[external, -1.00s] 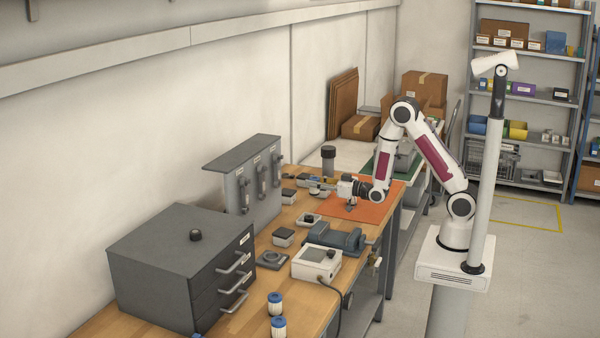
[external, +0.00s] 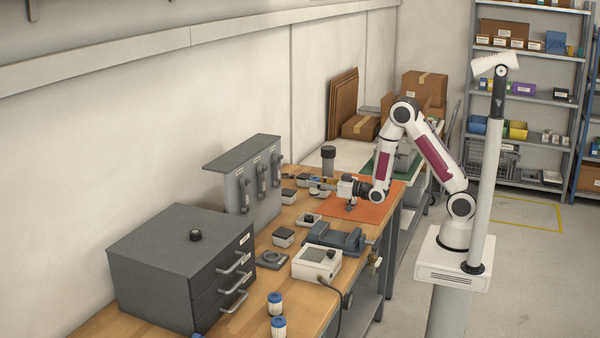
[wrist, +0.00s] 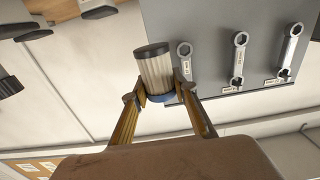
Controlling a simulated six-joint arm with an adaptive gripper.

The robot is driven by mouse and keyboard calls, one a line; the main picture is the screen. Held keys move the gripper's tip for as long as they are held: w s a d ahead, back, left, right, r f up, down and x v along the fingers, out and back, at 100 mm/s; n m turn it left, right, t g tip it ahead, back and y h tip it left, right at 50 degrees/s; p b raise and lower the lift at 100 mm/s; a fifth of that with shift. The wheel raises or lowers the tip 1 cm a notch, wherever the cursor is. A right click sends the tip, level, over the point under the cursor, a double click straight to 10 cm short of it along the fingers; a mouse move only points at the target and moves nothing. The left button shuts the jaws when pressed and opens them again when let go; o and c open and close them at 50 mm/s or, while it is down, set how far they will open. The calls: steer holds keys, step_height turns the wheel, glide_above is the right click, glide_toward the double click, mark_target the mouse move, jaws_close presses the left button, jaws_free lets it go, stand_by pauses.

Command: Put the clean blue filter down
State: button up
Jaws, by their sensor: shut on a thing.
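My gripper (wrist: 157,93) is shut on a filter (wrist: 155,70) with white pleated sides, a blue band at one end and a dark cap at the other. The fingertips grip it near the blue end, one on each side. The held filter is too small there to make out clearly. Two more blue-capped filters, one (external: 275,303) and another (external: 279,327), stand at the bench's near end.
A grey panel with hanging wrenches (external: 262,178) stands left of my gripper; it also shows in the wrist view (wrist: 210,40). Small dark-topped boxes (external: 284,236), a dark cylinder (external: 328,158), a white device (external: 316,262) and a grey drawer cabinet (external: 165,260) crowd the bench.

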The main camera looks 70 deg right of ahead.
stand_by(0.3)
steer(key=s+a+r+n+g+y, duration=0.1)
steer(key=a+r, duration=0.5)
steer(key=a, duration=1.4)
steer(key=s+a+r+n+g+y, duration=0.2)
steer(key=s+a+r+n+y, duration=0.2)
steer(key=a, duration=1.6)
steer(key=s+a+r+n+g+y, duration=0.2)
steer(key=a+r+y, duration=0.5)
steer(key=a, duration=1.3)
steer(key=shift+s+r+n+y, duration=0.4)
steer(key=shift+s+r+n, duration=0.25)
steer(key=shift+n, duration=0.35)
steer(key=w+f, duration=0.2)
steer(key=w, duration=1.7)
steer(key=shift+w, duration=0.3)
